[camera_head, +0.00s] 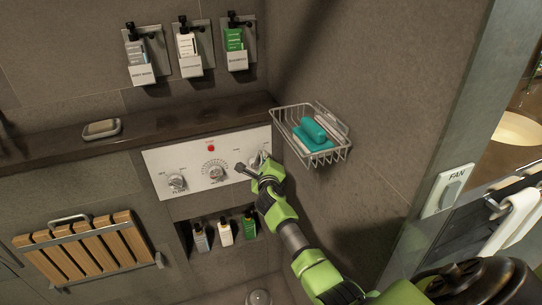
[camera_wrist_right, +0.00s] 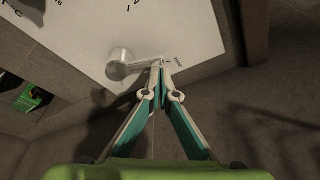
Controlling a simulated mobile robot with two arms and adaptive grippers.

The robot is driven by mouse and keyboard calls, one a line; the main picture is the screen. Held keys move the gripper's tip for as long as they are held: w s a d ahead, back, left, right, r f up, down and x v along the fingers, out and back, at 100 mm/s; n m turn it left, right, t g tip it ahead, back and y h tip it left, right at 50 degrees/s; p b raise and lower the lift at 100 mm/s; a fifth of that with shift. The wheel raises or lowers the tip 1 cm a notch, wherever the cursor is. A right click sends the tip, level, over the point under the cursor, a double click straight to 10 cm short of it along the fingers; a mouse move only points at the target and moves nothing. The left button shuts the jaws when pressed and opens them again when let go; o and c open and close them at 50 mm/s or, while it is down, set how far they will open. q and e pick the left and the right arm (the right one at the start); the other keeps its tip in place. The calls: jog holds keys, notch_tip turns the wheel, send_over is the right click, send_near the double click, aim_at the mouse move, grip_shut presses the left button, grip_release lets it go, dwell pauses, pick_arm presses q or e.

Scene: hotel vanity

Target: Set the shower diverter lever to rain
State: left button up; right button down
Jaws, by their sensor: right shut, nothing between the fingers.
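The white shower control panel (camera_head: 155,162) is on the tiled wall. The silver diverter lever (camera_head: 257,160) is at its right end, partly hidden by my right gripper (camera_head: 263,170). In the right wrist view, the lever's round hub (camera_wrist_right: 120,64) shows clearly, with its arm pointing right toward small lettering that I cannot read for certain. My right gripper (camera_wrist_right: 160,66) is shut and empty, its fingertips at the outer end of the lever arm. I cannot tell whether they touch it. My left gripper is not in view.
A wire basket (camera_head: 345,156) with teal items juts from the wall close right of the panel. A flow knob (camera_head: 177,183) and a round dial (camera_head: 216,172) share the panel. A niche with bottles (camera_head: 225,232) is below; a dark ledge (camera_head: 185,118) runs above.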

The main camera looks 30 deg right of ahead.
jog(key=n, duration=0.1)
jog(key=r+n+h, duration=0.1)
jog(key=shift+a+n+t, duration=0.3)
jog(key=shift+a, duration=0.1)
jog(key=shift+w+a+r+n+h, duration=0.1)
jog(key=shift+a+r+n+h, duration=0.1)
jog(key=shift+n, duration=0.35)
jog(key=shift+a+r+n+h, duration=0.1)
jog(key=shift+r+n, duration=0.1)
jog(key=shift+n, duration=0.35)
jog(key=n, duration=0.1)
jog(key=n+t, duration=0.1)
jog(key=shift+a+r+n+h, duration=0.25)
jog(key=shift+a+n+h, duration=0.05)
jog(key=shift+a+h, duration=0.1)
jog(key=n, duration=0.1)
jog(key=a+n+t+b, duration=0.1)
jog(key=n, duration=0.2)
jog(key=shift+w+a+r+t+b, duration=0.2)
jog(key=shift+a+r+t+b, duration=0.05)
jog(key=shift+t+b, duration=0.15)
